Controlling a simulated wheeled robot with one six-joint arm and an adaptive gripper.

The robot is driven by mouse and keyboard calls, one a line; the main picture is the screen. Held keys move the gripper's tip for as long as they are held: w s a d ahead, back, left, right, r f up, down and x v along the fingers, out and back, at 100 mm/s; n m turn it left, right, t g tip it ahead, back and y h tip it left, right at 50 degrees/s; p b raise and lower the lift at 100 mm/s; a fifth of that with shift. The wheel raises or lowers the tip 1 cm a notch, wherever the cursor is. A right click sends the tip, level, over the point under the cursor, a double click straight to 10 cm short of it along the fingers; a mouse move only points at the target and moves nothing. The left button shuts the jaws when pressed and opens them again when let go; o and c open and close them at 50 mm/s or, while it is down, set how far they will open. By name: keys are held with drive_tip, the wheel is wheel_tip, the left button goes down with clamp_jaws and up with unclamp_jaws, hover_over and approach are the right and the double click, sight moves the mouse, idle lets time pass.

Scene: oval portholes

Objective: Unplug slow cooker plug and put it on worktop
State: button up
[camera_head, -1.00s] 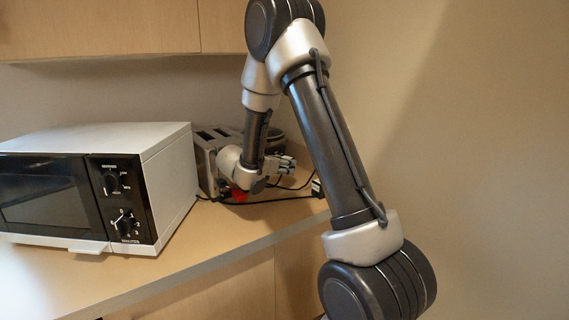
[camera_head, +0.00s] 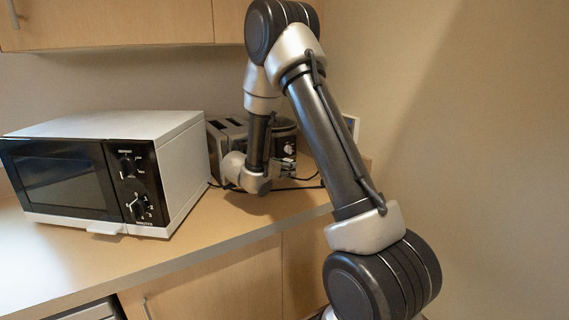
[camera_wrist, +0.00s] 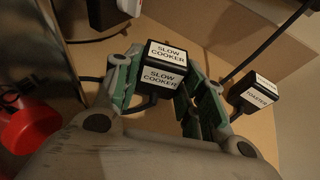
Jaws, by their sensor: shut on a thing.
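The slow cooker plug (camera_wrist: 166,66) is a black block with white SLOW COOKER labels, seen in the wrist view between my gripper's green-padded fingers. My gripper (camera_wrist: 160,88) is shut on it. A dark cord leaves the plug's lower side. I cannot tell whether its pins are in a socket. In the head view my gripper (camera_head: 284,170) is low over the worktop (camera_head: 225,222), in front of the slow cooker (camera_head: 286,134); the plug is too small to make out there.
A toaster plug (camera_wrist: 257,93) stands close to the right finger. A red object (camera_wrist: 28,125) is at the left of the wrist view. The toaster (camera_head: 226,134) stands behind my wrist, and the microwave (camera_head: 180,170) is to the left. Worktop in front of the microwave is bare.

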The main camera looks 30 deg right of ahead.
drive_tip(key=shift+f, duration=0.35)
drive_tip(key=shift+f, duration=0.35)
drive_tip(key=o, duration=1.2)
